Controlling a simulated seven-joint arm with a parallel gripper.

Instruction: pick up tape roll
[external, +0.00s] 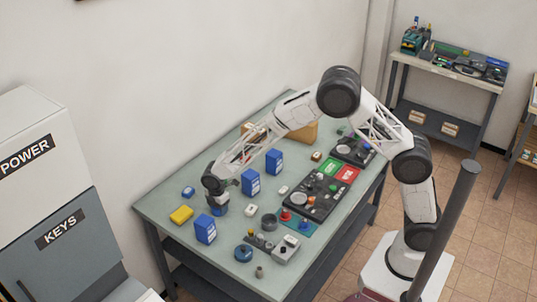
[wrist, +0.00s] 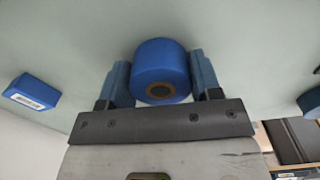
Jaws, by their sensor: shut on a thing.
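The tape roll is a blue roll with a brown core (wrist: 160,72). In the wrist view it sits between the two fingers of my gripper (wrist: 160,82), which is shut on it. In the external view my gripper (external: 217,207) points down at the left part of the table, and the roll is mostly hidden by the fingers. I cannot tell whether the roll touches the tabletop.
On the green table (external: 160,207) stand a blue box (external: 205,229) close to the gripper, another blue box (external: 250,182), a yellow block (external: 181,215) and a blue round item (external: 243,253). Control panels (external: 316,195) fill the right part. A wall runs behind.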

